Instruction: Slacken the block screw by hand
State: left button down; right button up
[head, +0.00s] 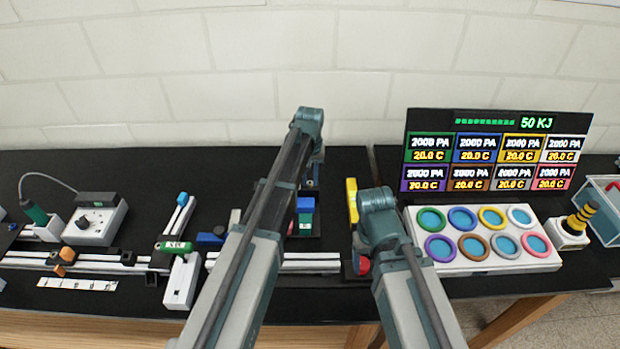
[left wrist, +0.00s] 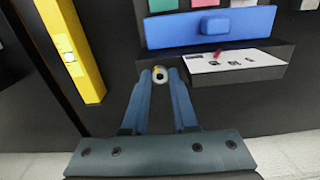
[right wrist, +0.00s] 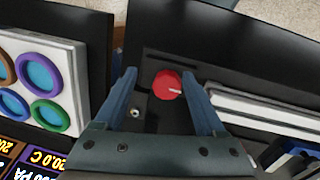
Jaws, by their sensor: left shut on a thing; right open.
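My left gripper (left wrist: 161,78) is shut on a small round piece (left wrist: 160,71) with a yellow, white and dark end. I cannot tell whether this is the block screw. A long blue block (left wrist: 185,32) with a raised blue knob (left wrist: 214,25) lies just beyond the fingertips. In the head view my left arm hides most of this gripper. My right gripper (right wrist: 166,78) is open, with a round red knob (right wrist: 167,84) between its fingers. The red knob also shows in the head view (head: 362,265), partly behind the right arm. A small metal screw head (right wrist: 135,112) sits beside the left finger.
A yellow bar (left wrist: 72,45) stands beside my left gripper; a white card (left wrist: 240,63) lies on a dark block near it. A white panel of coloured rings (head: 487,262) stands right of my right arm. Aluminium rails (head: 285,263) run left across the black table.

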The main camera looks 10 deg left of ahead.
aim_at(310, 185)
pick_arm(q)
jog(key=shift+s, duration=0.1)
dwell(0.3)
jog(key=c, duration=0.7)
grip_release()
jog(key=shift+r, duration=0.1)
pick_arm(e)
jog(key=shift+r, duration=0.15)
pick_arm(q)
notch_tip(310, 185, up, 14)
jog(key=p, duration=1.4)
jog(key=shift+f, duration=0.2)
pick_arm(e)
notch_tip(310, 185, up, 14)
jog(key=shift+f, duration=0.25)
pick_arm(q)
jog(key=shift+f, duration=0.1)
pick_arm(e)
jog(key=shift+f, duration=0.1)
